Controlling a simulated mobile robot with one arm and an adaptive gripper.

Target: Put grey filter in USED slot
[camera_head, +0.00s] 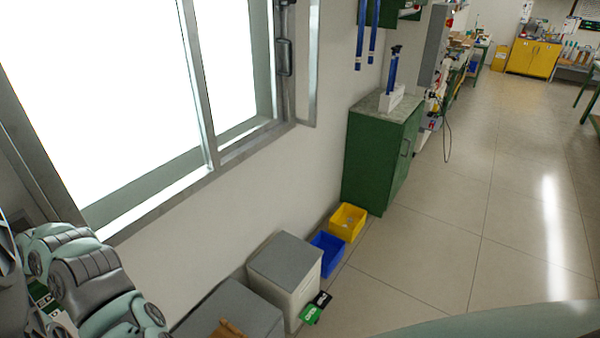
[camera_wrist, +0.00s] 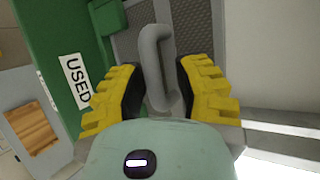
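In the wrist view, a dark grey meshed panel (camera_wrist: 207,35) with a grey bar handle (camera_wrist: 153,62) looks like the grey filter. It sits beside a green frame (camera_wrist: 55,22). A white label reading USED (camera_wrist: 75,82) is on the green surface left of the handle. My gripper (camera_wrist: 157,68) has its yellow ridged fingers apart, one on each side of the handle. The handle stands between the dark finger pads, and I see no firm grip on it. The lower part of the handle is close to the gripper body. The head view shows neither filter nor gripper fingers.
A brown wooden piece (camera_wrist: 32,127) lies on a pale surface at left. In the head view, grey-lidded bins (camera_head: 285,262), a blue bin (camera_head: 328,254) and a yellow bin (camera_head: 347,222) line the wall before a green cabinet (camera_head: 372,160). The tiled floor (camera_head: 455,255) at right is clear.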

